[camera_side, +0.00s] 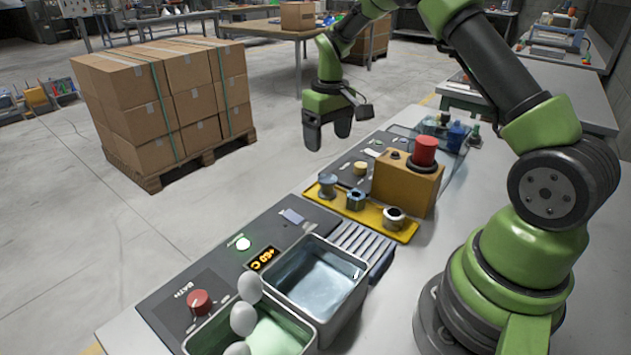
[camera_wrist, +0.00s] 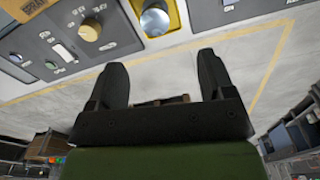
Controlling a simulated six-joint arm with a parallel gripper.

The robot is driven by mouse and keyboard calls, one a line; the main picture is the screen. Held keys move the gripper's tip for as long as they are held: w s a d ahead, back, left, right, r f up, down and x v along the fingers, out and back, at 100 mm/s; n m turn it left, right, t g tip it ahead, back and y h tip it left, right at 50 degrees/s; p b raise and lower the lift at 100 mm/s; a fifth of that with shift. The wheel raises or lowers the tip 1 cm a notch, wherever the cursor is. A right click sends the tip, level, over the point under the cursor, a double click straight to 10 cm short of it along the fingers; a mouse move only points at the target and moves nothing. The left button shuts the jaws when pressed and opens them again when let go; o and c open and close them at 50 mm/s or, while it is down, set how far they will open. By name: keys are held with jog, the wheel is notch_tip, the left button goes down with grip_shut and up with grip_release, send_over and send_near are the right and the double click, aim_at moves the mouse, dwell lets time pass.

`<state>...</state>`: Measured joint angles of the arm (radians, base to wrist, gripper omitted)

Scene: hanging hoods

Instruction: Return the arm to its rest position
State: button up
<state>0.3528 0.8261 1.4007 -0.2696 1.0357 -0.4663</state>
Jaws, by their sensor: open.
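My gripper (camera_side: 328,138) hangs from my green arm with its fingers down, in the air on the far side of the bench (camera_side: 115,330). Its two dark fingers are apart with nothing between them. In the wrist view my gripper (camera_wrist: 158,85) also shows empty, with the floor behind the fingers and the bench edge above them. My green arm arches over the bench from its base at the right. My gripper touches nothing that I can see.
The bench holds a water bath (camera_side: 315,280), a green-lined tank with white egg-shaped pieces (camera_side: 243,318), a yellow tray (camera_side: 375,222) with metal parts, and an orange box with a red button (camera_side: 425,150). Stacked cartons (camera_side: 165,95) stand on a pallet beyond. The floor between is clear.

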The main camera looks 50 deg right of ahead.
jog(key=s+a+r+t, duration=0.25)
jog(key=a+r, duration=0.25)
jog(key=r, duration=0.5)
jog(key=s+a+r+m+t+y, duration=0.1)
jog(key=s+a+r+t, duration=0.1)
jog(key=s+a, duration=0.3)
jog(key=s+a+r+m+t+y, duration=0.1)
jog(key=s+a+r, duration=0.4)
jog(key=s, duration=0.9)
jog(key=shift+s+a+r+t, duration=0.25)
jog(key=shift+a+t, duration=0.25)
jog(key=shift+t, duration=0.15)
jog(key=shift+c, duration=0.3)
